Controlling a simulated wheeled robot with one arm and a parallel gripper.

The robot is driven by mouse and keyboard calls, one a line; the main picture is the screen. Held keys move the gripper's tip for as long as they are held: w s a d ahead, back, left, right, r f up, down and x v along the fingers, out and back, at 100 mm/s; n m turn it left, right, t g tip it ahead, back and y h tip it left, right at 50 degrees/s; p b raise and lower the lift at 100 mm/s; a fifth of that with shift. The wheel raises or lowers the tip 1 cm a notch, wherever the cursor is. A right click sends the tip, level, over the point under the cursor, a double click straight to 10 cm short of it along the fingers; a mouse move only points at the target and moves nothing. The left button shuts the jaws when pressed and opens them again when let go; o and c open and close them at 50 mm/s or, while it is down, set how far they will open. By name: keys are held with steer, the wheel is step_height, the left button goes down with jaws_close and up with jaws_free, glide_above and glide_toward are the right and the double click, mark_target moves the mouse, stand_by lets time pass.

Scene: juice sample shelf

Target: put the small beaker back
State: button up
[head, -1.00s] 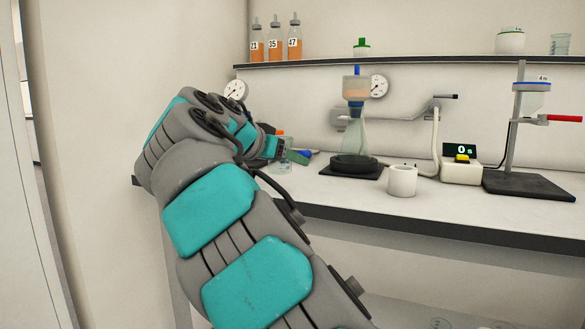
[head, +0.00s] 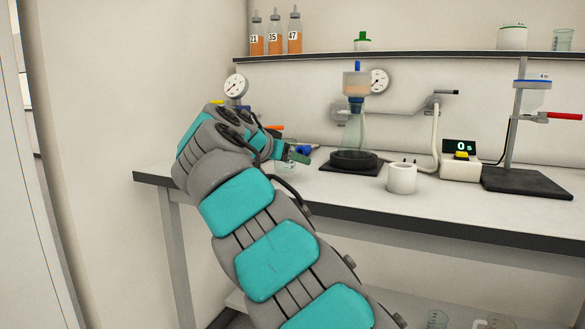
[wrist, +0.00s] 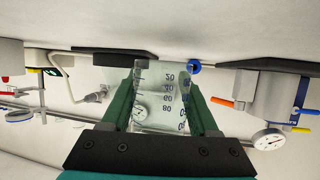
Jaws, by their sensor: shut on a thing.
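My gripper (head: 297,153) is over the left end of the bench, at the end of my teal and grey arm. In the wrist view its two green fingers (wrist: 163,92) are shut on a clear small beaker (wrist: 158,78), one finger on each side. The beaker is see-through, with dark graduation marks that read upside down, and looks empty. In the head view the beaker (head: 284,163) is small and partly hidden by my gripper. I cannot tell whether its base touches the bench.
On the bench (head: 340,195) stand a flask with a filter (head: 351,130), a white cup (head: 401,178), a timer (head: 461,160) and a stand (head: 527,182). Another beaker (head: 563,39) and several bottles are on the upper shelf (head: 420,57). Glassware (head: 438,319) shows below the bench.

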steer(key=shift+f, duration=1)
steer(key=shift+f, duration=0.15)
steer(key=o, duration=1.4)
steer(key=shift+o, duration=0.2)
steer(key=shift+r, duration=0.35)
steer(key=v, duration=1.1)
steer(key=shift+s+a+r, duration=0.1)
steer(key=shift+s+a, duration=0.15)
steer(key=shift+s, duration=0.1)
